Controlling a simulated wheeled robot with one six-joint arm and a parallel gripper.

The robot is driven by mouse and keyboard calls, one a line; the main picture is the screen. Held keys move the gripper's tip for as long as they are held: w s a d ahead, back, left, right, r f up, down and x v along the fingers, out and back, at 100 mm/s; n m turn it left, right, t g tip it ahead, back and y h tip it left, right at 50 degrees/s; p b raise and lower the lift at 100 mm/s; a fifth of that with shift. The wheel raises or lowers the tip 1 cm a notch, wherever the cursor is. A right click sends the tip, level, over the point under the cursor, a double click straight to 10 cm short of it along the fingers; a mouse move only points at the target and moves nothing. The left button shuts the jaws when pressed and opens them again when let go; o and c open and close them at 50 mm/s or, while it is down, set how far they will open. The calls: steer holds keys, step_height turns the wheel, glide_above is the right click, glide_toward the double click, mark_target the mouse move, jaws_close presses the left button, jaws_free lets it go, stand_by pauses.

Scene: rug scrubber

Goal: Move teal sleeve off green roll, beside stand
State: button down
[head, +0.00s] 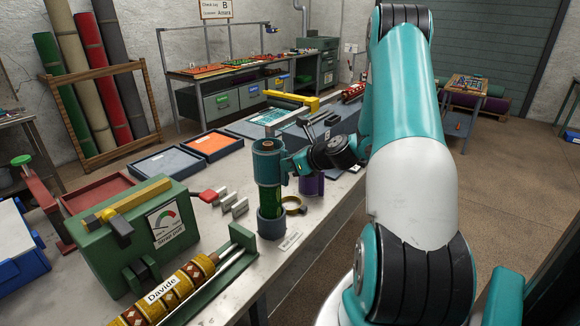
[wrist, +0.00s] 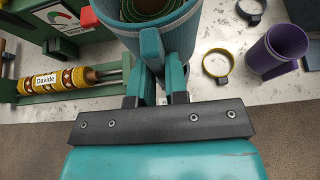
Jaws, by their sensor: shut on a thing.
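The teal sleeve (head: 267,166) is around the upper part of the upright green roll (head: 270,198). The roll's bare green length shows below the sleeve. Its foot stands in a dark round stand (head: 271,226) on the bench. My gripper (head: 291,164) comes from the right and is shut on the sleeve's side. In the wrist view, the sleeve (wrist: 168,42) is between the fingertips (wrist: 160,80), and the coiled green roll (wrist: 155,9) shows inside its mouth. The stand is hidden in the wrist view.
A yellow ring (head: 293,205) and a purple sleeve (head: 311,185) stand just right of the stand. A roll labelled Davide (head: 165,295) lies in front. Trays (head: 212,146) lie behind.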

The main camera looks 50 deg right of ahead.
steer(key=shift+r+p, duration=1.1)
steer(key=shift+r, duration=1)
step_height(320, 180, up, 12)
steer(key=p, duration=0.9)
glide_above(286, 151)
steer(key=s, duration=0.1)
steer(key=shift+d+r, duration=0.1)
